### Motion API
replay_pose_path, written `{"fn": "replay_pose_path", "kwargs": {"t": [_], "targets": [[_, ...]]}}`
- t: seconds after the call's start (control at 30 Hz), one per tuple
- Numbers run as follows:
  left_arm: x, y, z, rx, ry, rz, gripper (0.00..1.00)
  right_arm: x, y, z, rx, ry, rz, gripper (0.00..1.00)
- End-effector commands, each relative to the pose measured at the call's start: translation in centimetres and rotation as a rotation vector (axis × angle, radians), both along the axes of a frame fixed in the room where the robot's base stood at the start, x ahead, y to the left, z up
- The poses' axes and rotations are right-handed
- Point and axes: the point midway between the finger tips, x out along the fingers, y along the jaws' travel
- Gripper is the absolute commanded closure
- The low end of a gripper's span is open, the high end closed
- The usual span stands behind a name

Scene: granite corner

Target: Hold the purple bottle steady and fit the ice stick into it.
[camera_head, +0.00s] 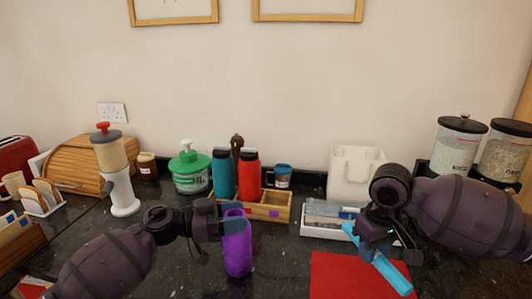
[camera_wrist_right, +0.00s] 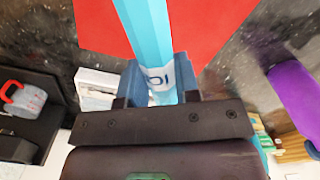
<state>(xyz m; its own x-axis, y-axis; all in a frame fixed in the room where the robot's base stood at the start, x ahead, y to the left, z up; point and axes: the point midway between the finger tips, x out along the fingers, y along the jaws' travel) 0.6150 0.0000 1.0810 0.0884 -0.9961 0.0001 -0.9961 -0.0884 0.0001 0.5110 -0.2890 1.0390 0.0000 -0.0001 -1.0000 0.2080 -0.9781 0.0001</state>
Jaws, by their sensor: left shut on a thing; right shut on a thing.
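The purple bottle (camera_head: 237,246) stands upright on the dark granite counter. My left gripper (camera_head: 232,220) is shut on it near its top, from the left. The light-blue ice stick (camera_head: 391,272) is held tilted by my right gripper (camera_head: 367,247), above the red mat and well to the right of the bottle. In the right wrist view the ice stick (camera_wrist_right: 148,40) runs away from between the jaws, with a white label near them. The purple bottle (camera_wrist_right: 296,95) also shows there at the right edge. The bottle's mouth is partly hidden by my left gripper.
A red mat (camera_head: 335,275) lies on the counter under the stick. Behind the bottle are a wooden box (camera_head: 270,212), a teal bottle (camera_head: 222,172) and a red bottle (camera_head: 249,172). A white tray (camera_head: 318,232) sits behind the mat. The counter between bottle and mat is clear.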

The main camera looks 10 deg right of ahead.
Motion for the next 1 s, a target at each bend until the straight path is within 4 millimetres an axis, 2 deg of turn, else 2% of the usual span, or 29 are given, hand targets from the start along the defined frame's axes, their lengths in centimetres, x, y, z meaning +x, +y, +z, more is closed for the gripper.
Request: {"fn": "replay_pose_path", "kwargs": {"t": [0.23, 0.37, 0.57, 0.7, 0.87, 1.0], "targets": [[0.0, 0.0, 0.0, 0.000, 0.000, 0.000, 0.80, 0.4, 0.5, 0.1, 0.005, -0.015, 0.006, 1.00], [0.0, 0.0, 0.0, 0.000, 0.000, 0.000, 0.80, 1.9, 2.6, 0.4, 0.022, -0.086, 0.031, 1.00], [0.0, 0.0, 0.0, 0.000, 0.000, 0.000, 0.80, 5.8, 8.5, 2.5, 0.097, -0.338, 0.113, 1.00], [0.0, 0.0, 0.0, 0.000, 0.000, 0.000, 0.80, 8.1, 12.9, 5.1, 0.188, -0.581, 0.188, 1.00], [0.0, 0.0, 0.0, 0.000, 0.000, 0.000, 0.80, 9.8, 17.1, 8.4, 0.314, -0.844, 0.264, 1.00], [0.0, 0.0, 0.0, 0.000, 0.000, 0.000, 0.80, 10.6, 20.7, 12.0, 0.438, -1.052, 0.322, 1.00]]}}
